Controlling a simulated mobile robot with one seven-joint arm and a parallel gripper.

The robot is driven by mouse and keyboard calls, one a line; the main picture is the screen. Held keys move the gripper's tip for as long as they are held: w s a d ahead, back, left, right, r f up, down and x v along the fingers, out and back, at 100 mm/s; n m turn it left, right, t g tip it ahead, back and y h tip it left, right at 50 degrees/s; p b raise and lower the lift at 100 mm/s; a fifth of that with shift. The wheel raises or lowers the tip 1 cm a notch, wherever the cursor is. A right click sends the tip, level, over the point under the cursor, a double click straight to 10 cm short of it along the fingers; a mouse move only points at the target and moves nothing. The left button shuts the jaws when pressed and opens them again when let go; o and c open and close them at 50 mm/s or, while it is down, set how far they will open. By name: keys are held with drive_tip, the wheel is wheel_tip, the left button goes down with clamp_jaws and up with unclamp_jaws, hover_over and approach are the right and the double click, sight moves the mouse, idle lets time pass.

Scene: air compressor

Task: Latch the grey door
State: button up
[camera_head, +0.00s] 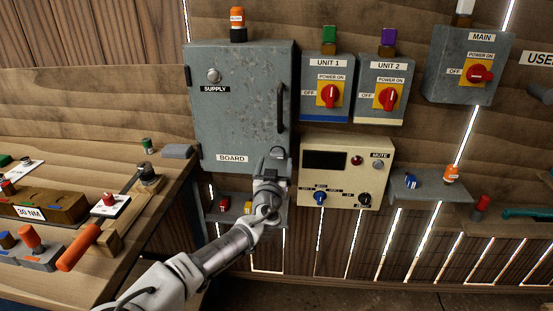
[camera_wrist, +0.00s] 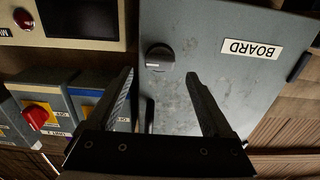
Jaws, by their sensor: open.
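The grey door (camera_head: 238,125) of the wall cabinet fills the upper left of the head view and looks closed. It has a dark vertical handle (camera_head: 281,108) near its right edge and a BOARD label (camera_head: 233,159) low down. My gripper (camera_head: 276,154) is at the door's lower right corner and hides that part. In the wrist view the picture is upside down. The grey door (camera_wrist: 215,85) shows a round dark knob (camera_wrist: 159,58) with a slot-like mark. My open gripper (camera_wrist: 159,76) has one finger on each side, with the knob just beyond the fingertips, seemingly untouched.
Right of the cabinet are UNIT 1 (camera_head: 325,70) and UNIT 2 (camera_head: 385,72) switch boxes. A cream control panel (camera_head: 345,190) stands below them, close to my gripper. A workbench (camera_head: 130,235) with tools is on the left. A small shelf (camera_head: 215,216) is below the cabinet.

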sight(277, 156)
drive_tip(key=shift+w+d, duration=0.1)
drive_tip(key=shift+w, duration=1.75)
drive_tip(key=shift+c, duration=0.2)
clamp_jaws()
